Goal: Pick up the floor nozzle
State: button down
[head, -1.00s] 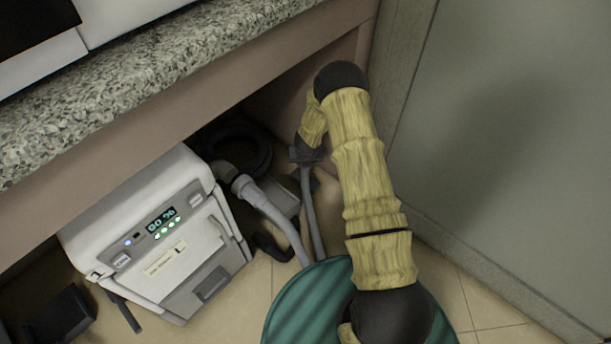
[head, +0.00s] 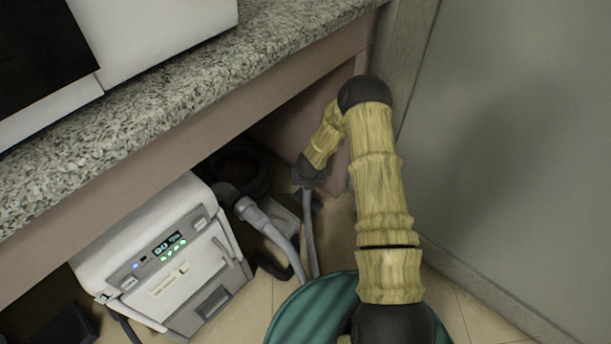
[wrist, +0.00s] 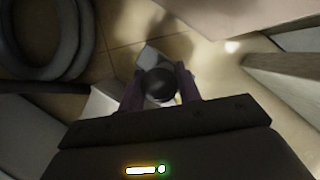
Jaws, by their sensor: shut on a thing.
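My gripper (head: 307,186) reaches under the counter and points down, shut on the floor nozzle. In the wrist view the nozzle's dark round end (wrist: 158,84) sits between my two fingers (wrist: 160,92). A grey flat part shows just beyond it. In the head view a thin grey tube (head: 310,235) runs down from just below my fingers. My gripper hides most of the nozzle there, and I cannot tell whether it touches the floor.
A white machine (head: 150,262) with a lit display stands on the left, with a grey hose (head: 270,232) leading from it. Coiled dark hose (head: 245,170) lies behind. The granite counter (head: 190,95) is overhead, and a grey wall is right.

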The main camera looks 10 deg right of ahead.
jog(key=s+d+p, duration=0.1)
jog(key=s+p, duration=0.3)
jog(key=s, duration=1)
jog(key=shift+s+d+p, duration=0.35)
jog(key=shift+s+d, duration=0.05)
